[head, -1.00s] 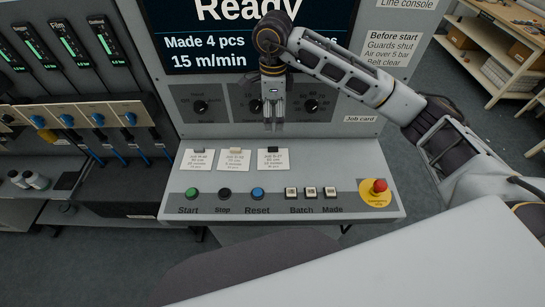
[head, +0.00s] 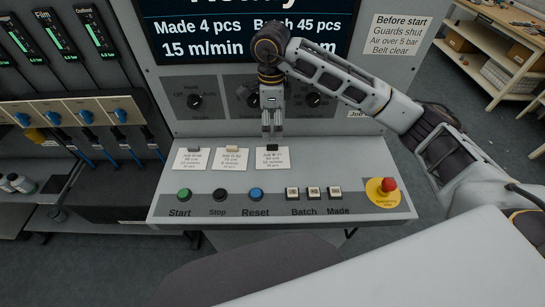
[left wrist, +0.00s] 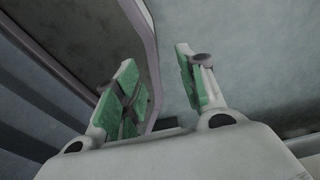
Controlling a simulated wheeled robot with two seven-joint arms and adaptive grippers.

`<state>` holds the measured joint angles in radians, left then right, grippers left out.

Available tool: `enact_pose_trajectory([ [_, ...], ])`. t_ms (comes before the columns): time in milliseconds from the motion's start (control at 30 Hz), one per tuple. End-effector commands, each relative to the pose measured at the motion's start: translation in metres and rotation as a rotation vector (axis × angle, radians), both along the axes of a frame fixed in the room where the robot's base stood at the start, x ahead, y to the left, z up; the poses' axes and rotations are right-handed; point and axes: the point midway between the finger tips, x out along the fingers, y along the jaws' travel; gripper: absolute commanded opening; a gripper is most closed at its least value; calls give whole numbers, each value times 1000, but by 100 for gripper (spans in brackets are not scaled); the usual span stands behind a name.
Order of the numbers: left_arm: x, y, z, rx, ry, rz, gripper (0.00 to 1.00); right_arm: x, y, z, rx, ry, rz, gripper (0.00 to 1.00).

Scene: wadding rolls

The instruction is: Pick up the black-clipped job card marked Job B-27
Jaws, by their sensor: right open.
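The black-clipped job card (head: 272,161) lies on the sloping console panel, rightmost of three white cards. Its small print is hard to read, and I cannot confirm the job number. My right gripper (head: 272,136) points down just above the card's black clip (head: 272,148). Its fingers are slightly apart with nothing seen between them. I cannot tell if the fingertips touch the clip. My left gripper (left wrist: 160,88) shows only in the left wrist view, with green-padded fingers apart and empty, away from the cards.
A grey-clipped card (head: 192,159) and a tan-clipped card (head: 232,160) lie to the left. In front are Start (head: 184,195), Stop (head: 220,195) and Reset (head: 256,195) buttons, small square switches and a red emergency stop (head: 389,186). Knobs (head: 194,101) sit on the upright panel behind.

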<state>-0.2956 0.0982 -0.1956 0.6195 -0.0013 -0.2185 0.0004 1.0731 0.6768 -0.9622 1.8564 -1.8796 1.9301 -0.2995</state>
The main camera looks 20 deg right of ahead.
Motion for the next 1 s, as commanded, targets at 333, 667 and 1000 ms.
enact_pose_trajectory([
  [333,1,-5,1,-5,-1,1,40,0,0,-1,0,0,0,100],
  [667,1,-12,5,-13,-1,2,40,-1,0,-31,0,3,0,100],
  [1000,0,-16,9,-16,1,1,40,0,0,-73,1,2,-1,100],
])
